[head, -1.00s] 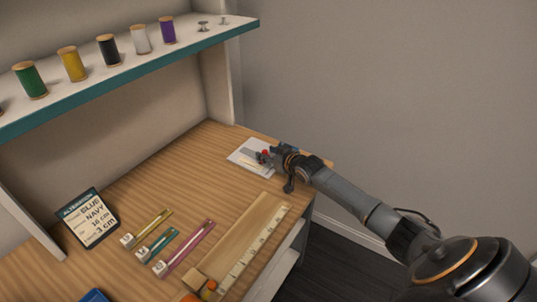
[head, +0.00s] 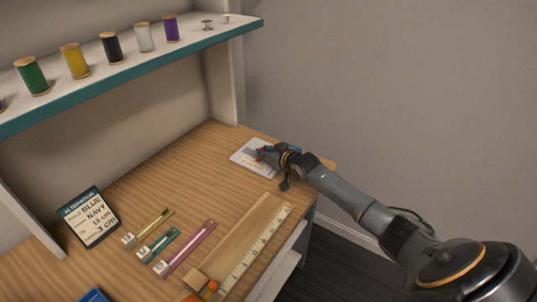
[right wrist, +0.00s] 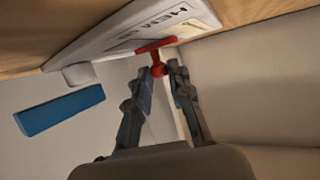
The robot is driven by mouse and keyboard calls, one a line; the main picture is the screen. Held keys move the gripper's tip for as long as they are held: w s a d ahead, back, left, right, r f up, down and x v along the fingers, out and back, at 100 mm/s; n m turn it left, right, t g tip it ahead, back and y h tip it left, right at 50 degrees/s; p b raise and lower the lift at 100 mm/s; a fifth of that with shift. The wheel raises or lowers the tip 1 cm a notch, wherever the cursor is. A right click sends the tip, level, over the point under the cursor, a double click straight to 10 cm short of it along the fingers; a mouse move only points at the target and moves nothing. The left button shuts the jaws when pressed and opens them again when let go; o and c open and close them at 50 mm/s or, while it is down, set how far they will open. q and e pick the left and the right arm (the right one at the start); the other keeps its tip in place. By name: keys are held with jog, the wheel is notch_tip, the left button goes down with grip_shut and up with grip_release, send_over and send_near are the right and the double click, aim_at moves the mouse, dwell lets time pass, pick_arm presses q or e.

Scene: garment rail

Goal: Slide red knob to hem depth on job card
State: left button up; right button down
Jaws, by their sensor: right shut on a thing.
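The white hem gauge (head: 242,156) lies at the far right end of the wooden table, partly hidden by my right gripper (head: 263,153). In the right wrist view the gauge plate (right wrist: 120,45) shows part of the word "HEM". Its red knob (right wrist: 158,68) sits between the fingertips of my right gripper (right wrist: 164,76), which is shut on it. The gauge's scale cannot be read. The job card (head: 88,217) stands at the left; its bottom line appears to read 3 cm. My left gripper is out of view.
Yellow (head: 150,227), teal (head: 160,244) and pink (head: 188,248) slotted strips lie mid-table, beside a wooden board with a scale (head: 246,245). A shelf (head: 130,75) with several thread spools overhangs the back. A blue bar (right wrist: 60,109) shows near the gauge.

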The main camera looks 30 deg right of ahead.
jog(key=c, duration=1.2)
grip_release()
jog(key=shift+s+d, duration=0.1)
jog(key=shift+s, duration=0.1)
jog(key=shift+w, duration=0.1)
jog(key=v, duration=1.2)
